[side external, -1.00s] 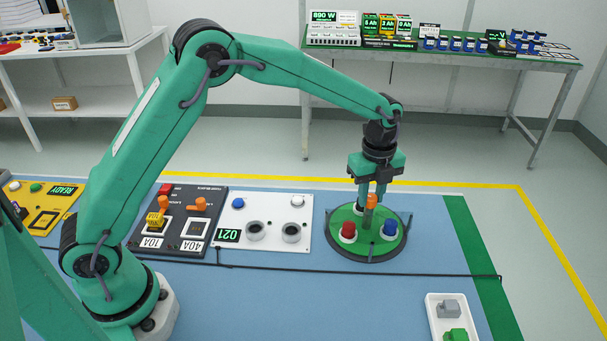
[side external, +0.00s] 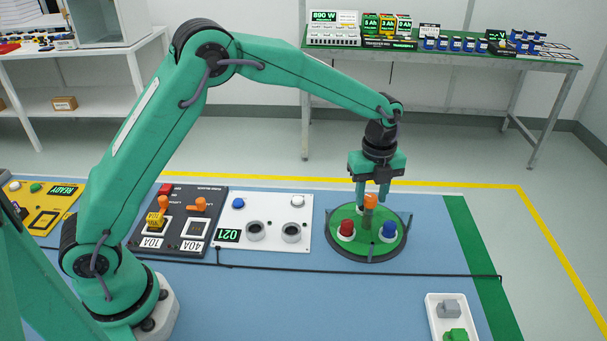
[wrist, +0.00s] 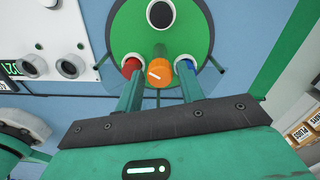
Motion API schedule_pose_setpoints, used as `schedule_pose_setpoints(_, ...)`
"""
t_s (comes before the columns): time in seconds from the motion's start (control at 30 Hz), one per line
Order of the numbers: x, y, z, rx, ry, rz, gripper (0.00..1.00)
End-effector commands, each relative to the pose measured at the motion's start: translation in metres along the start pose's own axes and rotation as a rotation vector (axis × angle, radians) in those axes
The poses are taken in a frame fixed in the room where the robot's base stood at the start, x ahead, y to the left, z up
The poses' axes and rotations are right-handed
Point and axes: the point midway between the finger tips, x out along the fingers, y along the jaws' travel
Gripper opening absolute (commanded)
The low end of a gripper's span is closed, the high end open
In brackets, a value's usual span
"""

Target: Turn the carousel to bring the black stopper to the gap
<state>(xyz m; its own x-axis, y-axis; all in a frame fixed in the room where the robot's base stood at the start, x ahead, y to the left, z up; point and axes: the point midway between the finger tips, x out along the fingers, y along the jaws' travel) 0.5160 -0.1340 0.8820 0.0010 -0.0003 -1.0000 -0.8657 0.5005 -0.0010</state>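The carousel is a green disc with a dark rim (side external: 340,251). A red stopper (side external: 346,229) sits at its front left and a blue stopper (side external: 389,230) at its front right. An orange knob (side external: 370,201) stands at its middle. In the wrist view the black stopper (wrist: 160,13), in a white ring, is on the side of the disc away from my gripper. My gripper (side external: 372,202) points down over the knob. Its fingers are open, one on each side of the knob, with space visible in the wrist view. The gap cannot be made out clearly.
A white panel (side external: 270,209) with a blue button and two round sockets is left of the carousel. A black cable (side external: 420,273) crosses the mat in front. A white tray (side external: 432,318) with grey and green parts is at the front right.

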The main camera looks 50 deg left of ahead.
Motion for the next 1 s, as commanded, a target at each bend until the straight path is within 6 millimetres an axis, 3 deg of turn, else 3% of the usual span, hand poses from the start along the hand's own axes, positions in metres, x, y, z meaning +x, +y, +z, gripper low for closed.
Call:
schedule_pose_setpoints(0.47,-0.003,0.0,0.0,0.0,0.0,0.0,0.49)
schedule_pose_setpoints(1.0,-0.063,-0.001,0.0,0.0,0.0,-0.002,0.49)
